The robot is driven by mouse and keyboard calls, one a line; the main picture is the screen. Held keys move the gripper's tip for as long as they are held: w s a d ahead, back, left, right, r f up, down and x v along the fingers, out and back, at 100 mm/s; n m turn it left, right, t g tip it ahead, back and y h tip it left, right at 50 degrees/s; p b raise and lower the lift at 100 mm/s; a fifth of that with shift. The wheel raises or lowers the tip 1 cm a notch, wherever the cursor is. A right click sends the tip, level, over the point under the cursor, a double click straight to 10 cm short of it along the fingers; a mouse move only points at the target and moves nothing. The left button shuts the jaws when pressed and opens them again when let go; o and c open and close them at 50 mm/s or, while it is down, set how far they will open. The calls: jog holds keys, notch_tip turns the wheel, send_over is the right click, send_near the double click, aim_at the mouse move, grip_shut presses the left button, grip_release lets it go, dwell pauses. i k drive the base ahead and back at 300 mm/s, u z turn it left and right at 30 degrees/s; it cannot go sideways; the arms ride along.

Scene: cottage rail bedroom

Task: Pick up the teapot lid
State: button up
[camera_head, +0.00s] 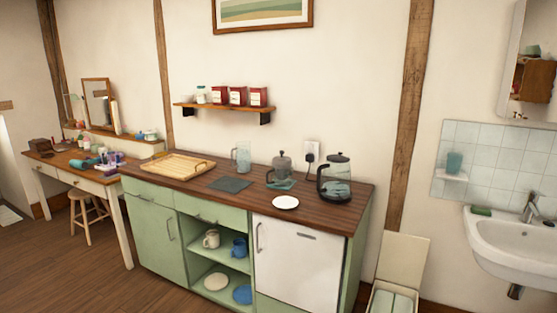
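A small dark grey pot (281,172), which looks like the teapot, stands upright on the wooden counter, right of the middle. Its lid (281,158), with a small knob on top, appears to sit on the pot; at this size I cannot make out the seam. The pot rests on or beside a teal mat (287,185). My gripper is not in view.
A glass kettle with black trim (335,182) stands close right of the pot, and a clear jug (241,158) stands to its left. A white plate (285,202) lies in front. A dark mat (229,184) and wooden tray (177,166) lie further left. Floor in front is clear.

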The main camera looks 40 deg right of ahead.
aim_at(281, 162)
jog(key=i, duration=0.9)
